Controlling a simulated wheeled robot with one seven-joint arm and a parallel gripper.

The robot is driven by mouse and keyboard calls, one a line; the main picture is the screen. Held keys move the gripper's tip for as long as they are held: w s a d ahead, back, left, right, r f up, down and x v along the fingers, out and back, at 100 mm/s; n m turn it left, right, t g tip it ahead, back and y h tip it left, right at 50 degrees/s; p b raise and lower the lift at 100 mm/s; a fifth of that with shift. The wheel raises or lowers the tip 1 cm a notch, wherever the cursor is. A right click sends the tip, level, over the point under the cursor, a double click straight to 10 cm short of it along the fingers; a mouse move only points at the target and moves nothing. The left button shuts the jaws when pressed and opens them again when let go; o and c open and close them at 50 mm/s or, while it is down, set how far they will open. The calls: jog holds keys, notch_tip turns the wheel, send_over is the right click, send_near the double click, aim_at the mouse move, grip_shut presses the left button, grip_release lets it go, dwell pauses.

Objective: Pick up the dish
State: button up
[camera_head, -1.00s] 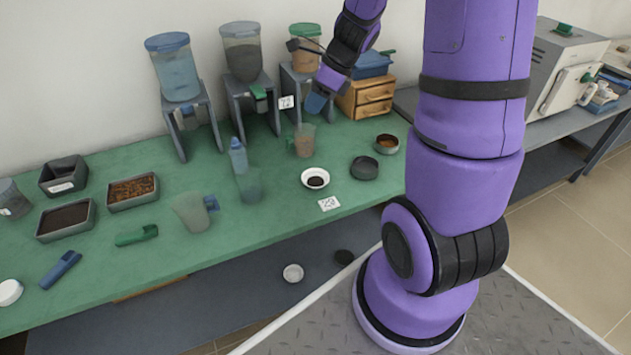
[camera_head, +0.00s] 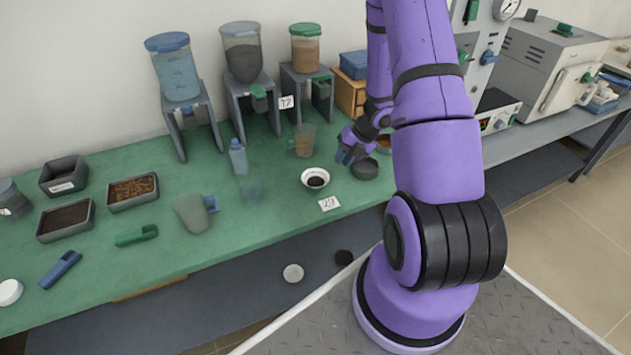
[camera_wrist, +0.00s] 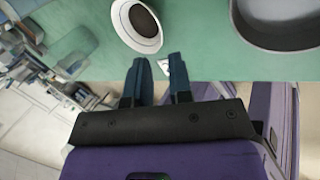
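A small white dish (camera_head: 315,178) with dark powder in it stands on the green bench top, and it also shows at the top of the wrist view (camera_wrist: 122,20). A dark grey round dish (camera_head: 365,170) stands to its right; its rim fills the upper right of the wrist view (camera_wrist: 285,40). My gripper (camera_head: 346,154) hangs near these two dishes, close to the grey one in the head view. In the wrist view its two dark blue fingers (camera_wrist: 156,70) are apart with nothing held between them. Another round dish (camera_head: 384,142) is partly hidden by my arm.
A white number card (camera_head: 329,204) lies in front of the white dish. A beaker (camera_head: 304,140) and a blue-capped bottle (camera_head: 238,157) stand behind and left. Dispensers on stands (camera_head: 243,55) line the wall. Two small round items (camera_head: 293,273) (camera_head: 344,257) lie on the lower shelf.

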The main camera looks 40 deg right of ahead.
aim_at(324, 182)
jog(key=shift+a+x, duration=0.15)
jog(key=shift+x, duration=1.9)
jog(key=shift+a+x, duration=0.1)
jog(key=shift+x, duration=1.95)
jog(key=shift+r, duration=0.1)
grip_shut()
